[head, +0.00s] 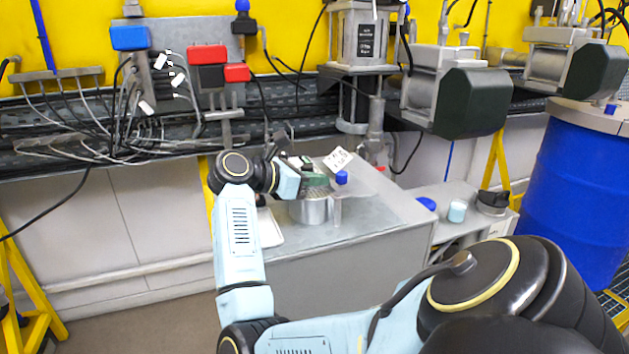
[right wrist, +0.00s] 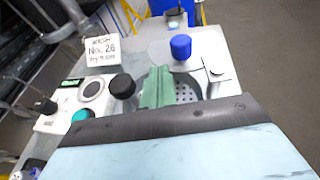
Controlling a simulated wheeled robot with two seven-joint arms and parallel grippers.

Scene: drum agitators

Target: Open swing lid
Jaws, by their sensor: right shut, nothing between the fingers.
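A small wash unit stands on the grey bench, with a round metal pot (head: 309,211) at its front. In the right wrist view, a dark-rimmed perforated disc (right wrist: 187,92) shows beside my fingers. A blue knob (right wrist: 180,47) stands on a pale plate (right wrist: 207,48) behind it; the knob also shows in the head view (head: 341,178). Which part is the swing lid, and how far it is open, I cannot tell. My right gripper (head: 317,182) has green fingers, shut and empty, over or beside the pot. Contact with the knob or plate is not visible. My left gripper is not in view.
A paper label (right wrist: 102,50) stands beside the unit. A black knob (right wrist: 122,86) and a teal button (right wrist: 81,116) are close to my fingers. A blue drum (head: 577,185) stands at right. Cables and metal machines line the wall above the bench.

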